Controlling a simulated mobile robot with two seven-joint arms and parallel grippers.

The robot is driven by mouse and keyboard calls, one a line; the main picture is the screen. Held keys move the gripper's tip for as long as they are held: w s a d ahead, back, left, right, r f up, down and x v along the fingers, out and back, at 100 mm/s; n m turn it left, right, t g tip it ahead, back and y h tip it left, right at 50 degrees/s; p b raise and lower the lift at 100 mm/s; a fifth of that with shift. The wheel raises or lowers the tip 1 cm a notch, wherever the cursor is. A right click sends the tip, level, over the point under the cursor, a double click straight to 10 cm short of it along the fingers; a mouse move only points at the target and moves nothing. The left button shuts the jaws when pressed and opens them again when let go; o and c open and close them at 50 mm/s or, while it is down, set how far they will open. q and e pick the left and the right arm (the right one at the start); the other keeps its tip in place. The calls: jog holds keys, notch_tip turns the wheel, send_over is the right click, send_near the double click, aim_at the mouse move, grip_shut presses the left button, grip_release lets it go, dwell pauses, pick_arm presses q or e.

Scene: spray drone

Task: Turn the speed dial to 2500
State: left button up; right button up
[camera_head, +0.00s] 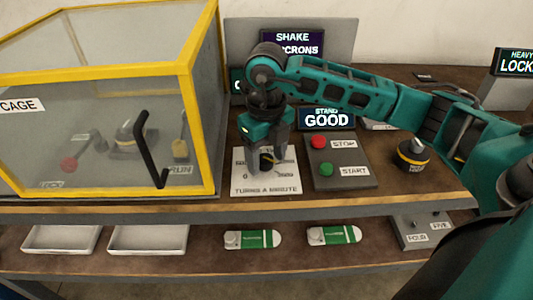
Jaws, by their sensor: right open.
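The speed dial (266,161) is a dark knob on a white plate (250,187) lettered "TURNS A MINUTE". My right gripper (266,163) points down over the plate, with its fingers open on either side of the knob. Whether the fingers touch the knob cannot be told. The gripper and wrist cover most of the plate's scale, so the dial's setting cannot be read. My left gripper does not show.
A yellow-framed clear cage (187,125) stands close on the left. Right of the plate is a panel with a red STOP button (318,142) and green START button (326,169). A sign (327,118) reads "STAND GOOD". White trays (148,239) lie on the lower shelf.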

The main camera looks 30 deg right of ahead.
aim_at(267, 160)
notch_tip(267, 160, up, 13)
jog(key=p, duration=0.1)
dwell(0.5)
jog(key=shift+s+f, duration=0.1)
jog(key=shift+f, duration=0.05)
dwell(0.3)
